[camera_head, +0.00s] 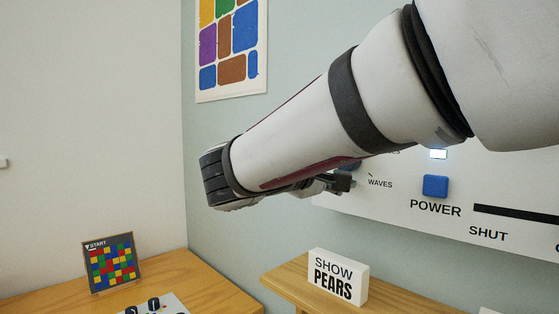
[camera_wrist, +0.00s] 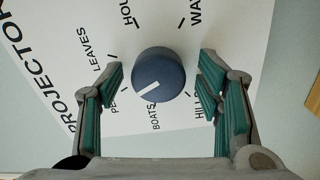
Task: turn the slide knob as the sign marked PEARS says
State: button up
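A round blue knob (camera_wrist: 160,72) with a white pointer line sits on the white projector panel (camera_wrist: 92,40) in the wrist view. The pointer aims down-left, between the partly hidden label starting "PE" and the label "BOATS"; I cannot tell if it lines up with a mark. My gripper (camera_wrist: 162,70) is open, its green-padded fingers on either side of the knob, with gaps visible. In the head view my gripper (camera_head: 341,183) is at the panel, and my arm hides most of the knob. The white sign (camera_head: 336,279) reads "SHOW PEARS".
A blue POWER button (camera_head: 435,186) and a dark slot (camera_head: 515,215) near "SHUT" are right of the knob on the panel. The sign stands on a wooden ledge (camera_head: 290,270). A coloured grid board (camera_head: 112,264) labelled START stands on a wooden table (camera_head: 205,285) at left.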

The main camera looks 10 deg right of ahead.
jog(key=v, duration=1.2)
jog(key=s+d+f+m+g+y, duration=0.2)
jog(key=s+d+f+g+y, duration=0.55)
jog(key=s+d+f, duration=0.85)
jog(key=s+a+f+m+g+y, duration=0.2)
jog(key=s+a+f+m+y, duration=0.1)
jog(key=s+a+f+y, duration=0.55)
notch_tip(320, 180, up, 12)
jog(key=d+t+h+p, duration=0.1)
jog(key=d+t+p, duration=0.1)
jog(key=p, duration=1)
jog(key=shift+s+t, duration=0.45)
jog(key=shift+t, duration=0.1)
